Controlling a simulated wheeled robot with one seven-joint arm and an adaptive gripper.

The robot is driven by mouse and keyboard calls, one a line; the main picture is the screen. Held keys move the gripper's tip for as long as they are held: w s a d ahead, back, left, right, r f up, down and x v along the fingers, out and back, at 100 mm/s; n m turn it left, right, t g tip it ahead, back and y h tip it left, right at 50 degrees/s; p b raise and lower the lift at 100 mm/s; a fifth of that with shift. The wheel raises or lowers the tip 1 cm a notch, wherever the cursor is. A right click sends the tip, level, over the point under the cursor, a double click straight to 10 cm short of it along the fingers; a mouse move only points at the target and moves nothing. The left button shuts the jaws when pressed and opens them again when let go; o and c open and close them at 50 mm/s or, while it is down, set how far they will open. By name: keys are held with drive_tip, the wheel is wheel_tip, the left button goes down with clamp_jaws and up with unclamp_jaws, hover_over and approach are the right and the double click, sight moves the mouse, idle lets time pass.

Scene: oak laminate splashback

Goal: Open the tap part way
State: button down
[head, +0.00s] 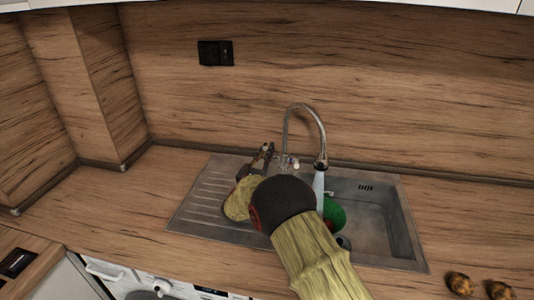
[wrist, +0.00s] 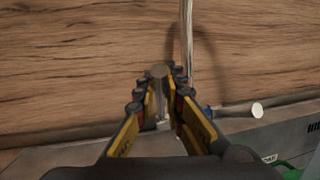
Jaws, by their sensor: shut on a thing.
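The chrome tap (head: 321,160) stands behind the sink, its curved spout over the basin. A pale stream (head: 319,186) shows below the spout's end. In the wrist view the spout (wrist: 187,45) rises behind my fingers. My gripper (head: 266,150) is at the tap's left side; in the wrist view its fingers (wrist: 160,78) close around a lever with a round end (wrist: 158,71). A second lever with a pale round end (wrist: 257,110) sticks out to the right, clear of the fingers. My arm hides part of the tap's base in the head view.
The steel sink (head: 405,235) has a ribbed drainer (head: 205,200) on the left. A green object (head: 334,214) sits in the basin, partly hidden by my arm. Two brown round items (head: 460,284) lie on the front right worktop. A black socket (head: 215,53) is on the splashback.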

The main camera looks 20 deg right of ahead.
drive_tip(key=c, duration=1.8)
unclamp_jaws()
drive_tip(key=shift+c, duration=0.2)
drive_tip(key=r+v, duration=0.2)
drive_tip(key=v, duration=1.4)
drive_tip(key=shift+s+a+r, duration=0.3)
drive_tip(key=shift+s+a, duration=0.15)
drive_tip(key=shift+c, duration=0.3)
